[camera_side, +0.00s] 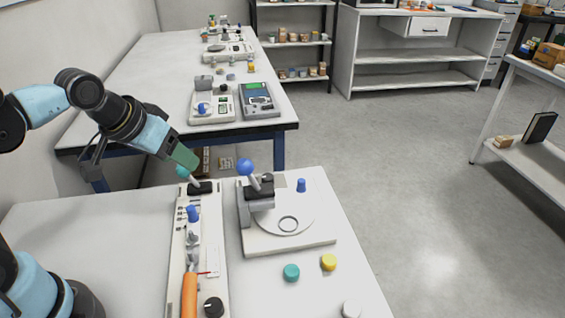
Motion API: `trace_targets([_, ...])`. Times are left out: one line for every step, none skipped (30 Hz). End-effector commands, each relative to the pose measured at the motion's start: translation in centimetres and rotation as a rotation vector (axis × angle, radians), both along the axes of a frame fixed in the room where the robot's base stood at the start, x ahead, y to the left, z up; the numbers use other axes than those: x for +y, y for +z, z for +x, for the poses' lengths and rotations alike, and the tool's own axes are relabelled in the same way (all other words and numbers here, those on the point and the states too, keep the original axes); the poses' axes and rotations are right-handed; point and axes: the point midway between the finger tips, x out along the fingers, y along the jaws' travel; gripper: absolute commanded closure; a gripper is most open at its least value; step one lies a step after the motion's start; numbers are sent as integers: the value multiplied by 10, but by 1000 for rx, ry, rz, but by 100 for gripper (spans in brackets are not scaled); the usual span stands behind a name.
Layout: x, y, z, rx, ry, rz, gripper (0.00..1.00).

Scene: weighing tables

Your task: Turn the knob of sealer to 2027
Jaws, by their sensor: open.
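The sealer appears to be the long, narrow white device (178,262) on the near table, with an orange handle (190,296) at its near end. A round black knob (213,307) with a light mark sits beside the handle; I cannot read any numbers around it. A thin red pointer lies near the middle of the device. My gripper (189,174) is open over the far end of the device, close to a black block (201,188) there, well away from the black knob. Whether it touches the block is unclear. Its fingertips are small and partly hidden.
Right of the sealer stands a white press (290,238) with a blue ball-topped lever (245,166) and a round plate. Teal (291,272), yellow (329,262) and white (351,309) caps lie on the near table. A farther table (150,75) holds more devices.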

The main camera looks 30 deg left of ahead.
Motion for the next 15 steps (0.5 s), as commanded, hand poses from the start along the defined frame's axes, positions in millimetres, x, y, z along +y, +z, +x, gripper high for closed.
trace_targets([-3, 7, 10, 26, 38, -28, 43])
trace_targets([-4, 11, 15, 42, 66, -47, 43])
trace_targets([-7, 15, 23, 67, 105, -72, 43])
trace_targets([-8, 18, 28, 85, 136, -90, 43])
trace_targets([-10, 21, 34, 103, 166, -108, 43])
trace_targets([-13, 24, 41, 128, 207, -129, 43])
trace_targets([-14, 26, 47, 146, 239, -146, 43])
trace_targets([-16, 28, 53, 163, 271, -161, 43])
trace_targets([-19, 30, 61, 188, 313, -179, 43])
trace_targets([-21, 31, 67, 205, 345, -192, 43])
trace_targets([-24, 32, 73, 223, 377, -206, 43])
trace_targets([-26, 32, 80, 246, 423, -221, 43])
trace_targets([-29, 32, 87, 263, 456, -232, 43])
trace_targets([-31, 32, 92, 280, 488, -242, 43])
trace_targets([-34, 32, 100, 302, 534, -255, 43])
